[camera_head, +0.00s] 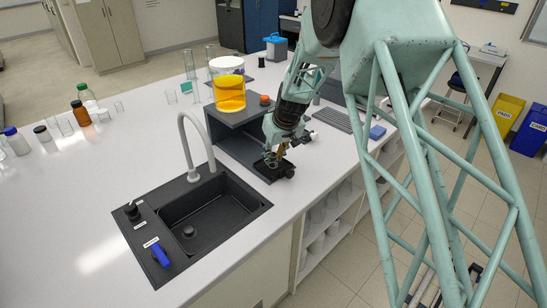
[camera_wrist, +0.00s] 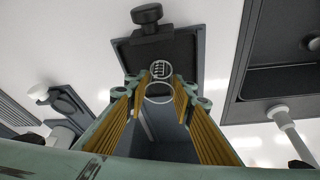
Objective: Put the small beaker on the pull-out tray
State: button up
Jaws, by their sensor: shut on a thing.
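The small beaker (camera_wrist: 161,69) is clear glass with printed marks, seen between the yellow fingers of my gripper (camera_wrist: 161,84) in the wrist view. My gripper is shut on it. The dark pull-out tray (camera_wrist: 185,52) lies beneath the beaker and sticks out of the black rig, with a black knob (camera_wrist: 147,14) at its outer end. In the head view my gripper (camera_head: 274,160) is low over the tray (camera_head: 262,171). The beaker is too small to make out there, and I cannot tell whether it touches the tray.
The rig (camera_head: 236,120) carries a large vessel of orange liquid (camera_head: 229,92) on top. A black sink (camera_head: 200,212) with a pale tap (camera_head: 187,140) lies to the left. Bottles and glassware (camera_head: 82,114) stand farther left. The white bench between is clear.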

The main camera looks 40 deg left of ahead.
jog(key=o, duration=0.7)
jog(key=shift+r, duration=0.1)
jog(key=shift+r, duration=0.2)
jog(key=v, duration=1.1)
jog(key=shift+d+r, duration=0.2)
jog(key=shift+r, duration=0.05)
jog(key=shift+s, duration=0.1)
dwell(0.5)
